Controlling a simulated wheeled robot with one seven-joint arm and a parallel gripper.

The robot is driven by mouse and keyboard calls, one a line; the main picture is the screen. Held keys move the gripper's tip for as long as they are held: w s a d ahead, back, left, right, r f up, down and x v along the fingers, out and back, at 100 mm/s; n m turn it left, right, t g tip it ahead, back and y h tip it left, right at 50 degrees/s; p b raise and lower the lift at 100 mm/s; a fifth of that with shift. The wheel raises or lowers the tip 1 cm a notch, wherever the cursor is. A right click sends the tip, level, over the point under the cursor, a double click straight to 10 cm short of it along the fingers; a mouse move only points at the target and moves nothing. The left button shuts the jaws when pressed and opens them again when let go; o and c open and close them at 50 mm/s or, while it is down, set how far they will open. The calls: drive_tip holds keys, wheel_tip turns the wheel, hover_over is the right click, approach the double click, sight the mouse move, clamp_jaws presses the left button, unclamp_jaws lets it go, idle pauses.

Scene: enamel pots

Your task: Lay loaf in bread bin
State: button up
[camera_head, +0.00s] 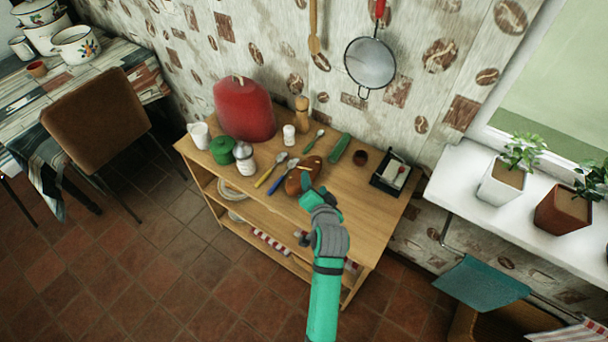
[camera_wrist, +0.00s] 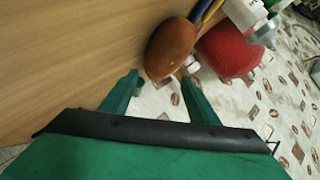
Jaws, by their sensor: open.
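The loaf (camera_head: 294,182) is brown and rounded and lies on the wooden shelf top near its front edge. In the wrist view the loaf (camera_wrist: 171,48) is just ahead of my fingertips, roughly in line with the gap between them. My gripper (camera_head: 310,186) is open and empty at the loaf's right side, partly covering it; its two green fingers also show in the wrist view (camera_wrist: 162,80). A large red rounded container (camera_head: 243,110) stands closed-looking at the back left of the shelf top; it may be the bread bin. It also shows in the wrist view (camera_wrist: 230,50).
Blue (camera_head: 283,168) and yellow-handled utensils lie just left of the loaf. A white-lidded jar (camera_head: 244,158), green pot (camera_head: 222,149) and white mug (camera_head: 199,134) stand further left. A pepper mill (camera_head: 302,114) stands behind. A dark tray (camera_head: 376,182) sits at right.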

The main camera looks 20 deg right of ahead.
sight(311, 177)
drive_tip(key=shift+a+x, duration=0.1)
drive_tip(key=shift+x, duration=1.25)
drive_tip(key=shift+a+x, duration=0.15)
drive_tip(key=shift+x, duration=1.15)
drive_tip(key=shift+r, duration=0.1)
drive_tip(key=c, duration=1.1)
drive_tip(key=shift+o, duration=0.2)
